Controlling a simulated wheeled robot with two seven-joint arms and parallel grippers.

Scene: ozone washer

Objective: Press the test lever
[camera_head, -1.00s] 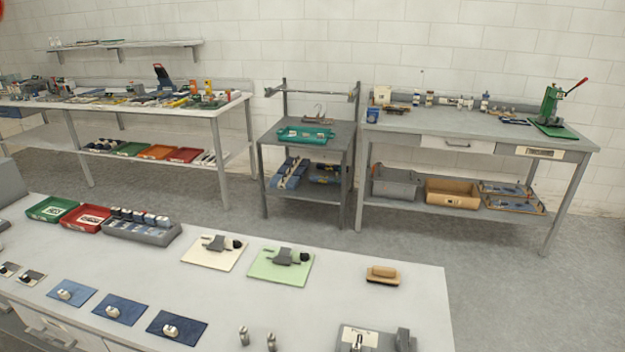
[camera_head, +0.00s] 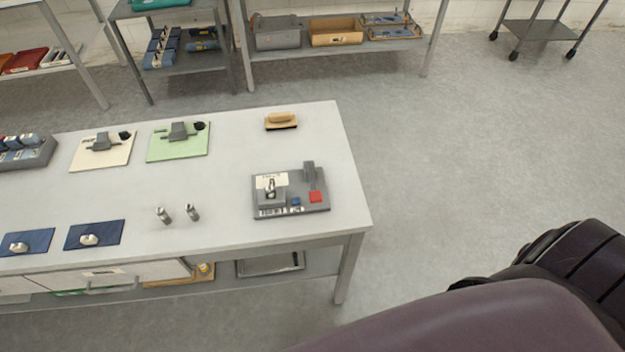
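A grey test fixture (camera_head: 290,192) sits near the right end of the white table. It has a dark grey upright lever (camera_head: 310,174) at its back right and a red pad (camera_head: 316,197) in front of the lever. A metal part on a light label stands on its left half, with a small blue button (camera_head: 296,201) beside it. My arm shows at the lower right as a dark link, apart from the table. Neither gripper is in view.
The white table (camera_head: 235,215) also holds a brush (camera_head: 281,121), a green mat (camera_head: 178,142) and a cream mat (camera_head: 102,152) with grey parts, two small metal cylinders (camera_head: 178,214) and blue mats (camera_head: 94,234). Open floor (camera_head: 440,150) lies to the right.

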